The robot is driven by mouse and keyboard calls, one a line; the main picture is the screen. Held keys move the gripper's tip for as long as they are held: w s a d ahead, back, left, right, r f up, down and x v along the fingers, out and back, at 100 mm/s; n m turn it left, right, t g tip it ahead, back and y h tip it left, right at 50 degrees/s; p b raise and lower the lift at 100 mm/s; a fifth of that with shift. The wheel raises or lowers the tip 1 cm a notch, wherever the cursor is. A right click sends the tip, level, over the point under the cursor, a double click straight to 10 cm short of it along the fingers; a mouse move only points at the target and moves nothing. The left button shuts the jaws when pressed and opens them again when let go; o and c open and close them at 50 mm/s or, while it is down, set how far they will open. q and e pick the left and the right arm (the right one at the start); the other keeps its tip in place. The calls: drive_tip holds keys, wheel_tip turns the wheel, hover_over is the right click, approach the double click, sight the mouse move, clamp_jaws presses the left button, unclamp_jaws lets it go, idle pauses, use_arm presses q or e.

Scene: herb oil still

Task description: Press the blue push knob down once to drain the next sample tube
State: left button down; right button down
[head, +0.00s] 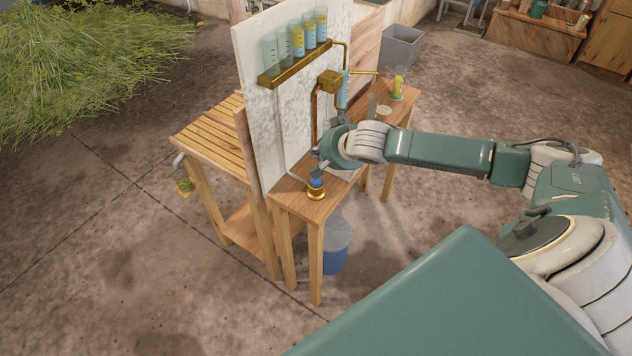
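The blue push knob (316,183) sits on a round brass base at the front end of the narrow wooden bench (300,204). My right gripper (317,170) points down right above the knob. Its fingertips are at or very close to the knob's top; I cannot tell whether they touch. The fingers are small and partly hidden by the wrist, so their opening is unclear. Several sample tubes (297,38) stand in a brass rack (294,64) on the pale upright panel (258,120); some show yellow and blue contents. My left gripper is out of view.
A brass block with pipes (329,82) is on the panel behind my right wrist. A yellow-filled glass (398,82) stands at the bench's far end. A blue bucket (336,246) is on the floor beside the bench. A slatted table (211,134) stands behind the panel.

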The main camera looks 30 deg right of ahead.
sight(318, 181)
wheel_tip(318, 181, down, 7)
drive_tip(key=b, duration=0.6)
drive_tip(key=shift+f, duration=0.45)
idle(0.7)
drive_tip(key=shift+f, duration=0.4)
drive_tip(key=shift+f+b, duration=0.35)
drive_tip(key=shift+f, duration=0.1)
idle(0.7)
drive_tip(key=shift+r+p, duration=0.85)
drive_tip(key=shift+p, duration=0.1)
